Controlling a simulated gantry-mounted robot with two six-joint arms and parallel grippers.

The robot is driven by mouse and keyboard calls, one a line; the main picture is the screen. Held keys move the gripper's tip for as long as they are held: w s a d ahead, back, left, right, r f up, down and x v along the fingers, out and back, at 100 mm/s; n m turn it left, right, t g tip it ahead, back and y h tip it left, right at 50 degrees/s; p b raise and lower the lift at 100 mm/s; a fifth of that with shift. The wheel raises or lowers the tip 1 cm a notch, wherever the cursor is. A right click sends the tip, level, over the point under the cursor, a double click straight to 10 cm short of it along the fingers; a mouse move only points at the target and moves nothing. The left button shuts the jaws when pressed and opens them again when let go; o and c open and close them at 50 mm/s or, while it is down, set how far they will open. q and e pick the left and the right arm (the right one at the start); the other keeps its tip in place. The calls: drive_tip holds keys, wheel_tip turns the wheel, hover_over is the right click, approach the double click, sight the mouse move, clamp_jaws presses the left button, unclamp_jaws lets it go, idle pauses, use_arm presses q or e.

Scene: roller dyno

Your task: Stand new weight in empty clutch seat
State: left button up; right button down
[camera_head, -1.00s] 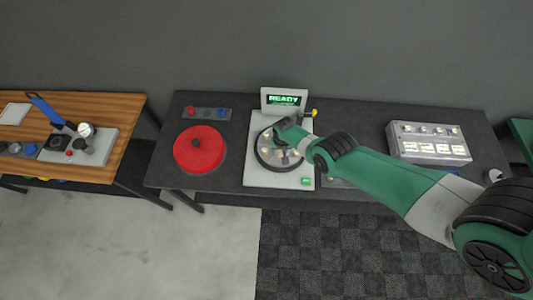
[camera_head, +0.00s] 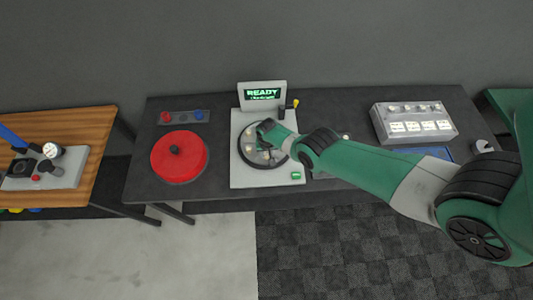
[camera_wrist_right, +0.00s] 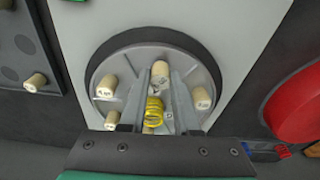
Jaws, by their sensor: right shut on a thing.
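My right gripper (camera_head: 268,138) is over the round clutch plate on the grey machine (camera_head: 265,180) in the head view. In the right wrist view its fingers (camera_wrist_right: 163,82) are shut on a beige cylindrical weight (camera_wrist_right: 160,73) above the clutch plate (camera_wrist_right: 142,62). A yellow coil spring (camera_wrist_right: 154,111) shows between the fingers, nearer the wrist. Several other beige weights stand around the plate, such as one at left (camera_wrist_right: 107,87) and one at right (camera_wrist_right: 202,98). The fingers hide part of the plate, and I cannot tell whether the held weight touches its seat. My left gripper is out of view.
A ready screen (camera_head: 263,93) stands behind the machine. A red disc (camera_head: 180,157) lies left of it. A grey box with lit panels (camera_head: 414,124) and a blue tray (camera_head: 436,152) are at right. One loose weight (camera_wrist_right: 35,82) shows off the plate in the wrist view.

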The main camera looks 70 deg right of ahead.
idle(0.4)
drive_tip(key=shift+f, duration=0.2)
drive_tip(key=shift+f+b, duration=0.5)
drive_tip(key=shift+b, duration=0.25)
drive_tip(key=c, duration=0.6)
unclamp_jaws()
drive_tip(key=shift+o, duration=0.5)
drive_tip(key=o, duration=0.3)
drive_tip(key=shift+o, duration=0.2)
